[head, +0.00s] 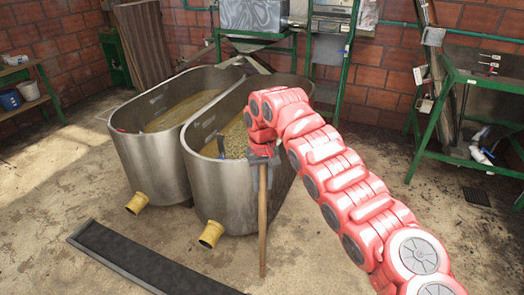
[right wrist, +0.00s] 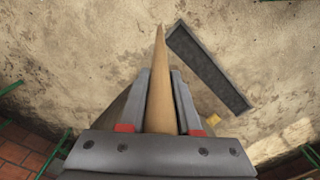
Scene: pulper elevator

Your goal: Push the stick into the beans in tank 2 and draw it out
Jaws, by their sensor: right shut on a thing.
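My right gripper (head: 263,155) is shut on a wooden stick (head: 263,220), which hangs upright in front of the right-hand steel tank (head: 215,195). In the right wrist view the stick (right wrist: 160,85) runs between the fingers (right wrist: 160,105) and tapers away toward the floor. In the head view its lower end is close to the floor; I cannot tell whether it touches. Beans (head: 235,135) fill part of the right-hand tank. The left-hand steel tank (head: 145,155) also holds a pale brown mass (head: 180,108). I cannot read a tank number. My left gripper is not in view.
Yellow outlet pipes (head: 211,234) stick out low at the tank fronts. A dark channel (head: 140,262) lies on the floor ahead of them. A green metal table (head: 480,80) stands at the right, and machinery (head: 255,15) stands behind the tanks.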

